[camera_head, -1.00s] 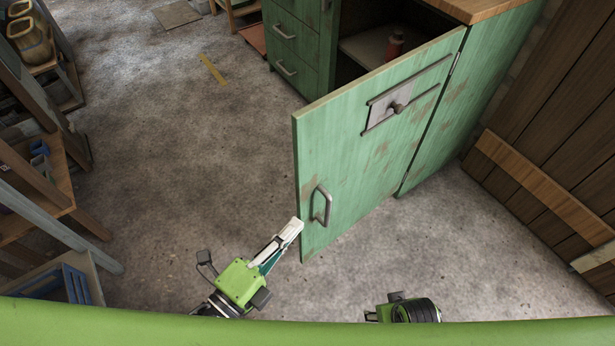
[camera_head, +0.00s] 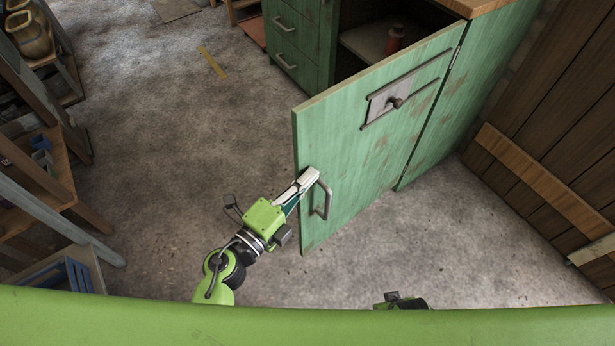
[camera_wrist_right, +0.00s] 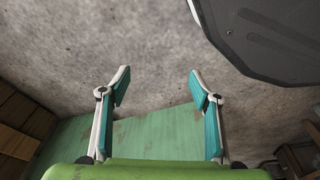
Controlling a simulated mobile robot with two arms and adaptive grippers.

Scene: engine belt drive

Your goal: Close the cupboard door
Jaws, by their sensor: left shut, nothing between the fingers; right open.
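The green cupboard door (camera_head: 375,140) stands wide open in the head view, hinged on its right side, with worn paint and a latch plate (camera_head: 391,100) near its top. Its metal handle (camera_head: 325,200) is at the lower left of the door face. My left gripper (camera_head: 308,178) is shut and empty, its tips at the upper end of the handle by the door's free edge; whether they touch cannot be told. My right gripper (camera_wrist_right: 157,85) is open and empty in the right wrist view, with a green surface below it. In the head view only a bit of my right arm shows.
The green cupboard body (camera_head: 455,100) stands behind the door, with a red bottle (camera_head: 394,40) inside and drawers (camera_head: 290,40) to the left. A plank wall (camera_head: 560,140) is at the right. Wooden shelving (camera_head: 45,170) lines the left. The concrete floor (camera_head: 170,150) between is clear.

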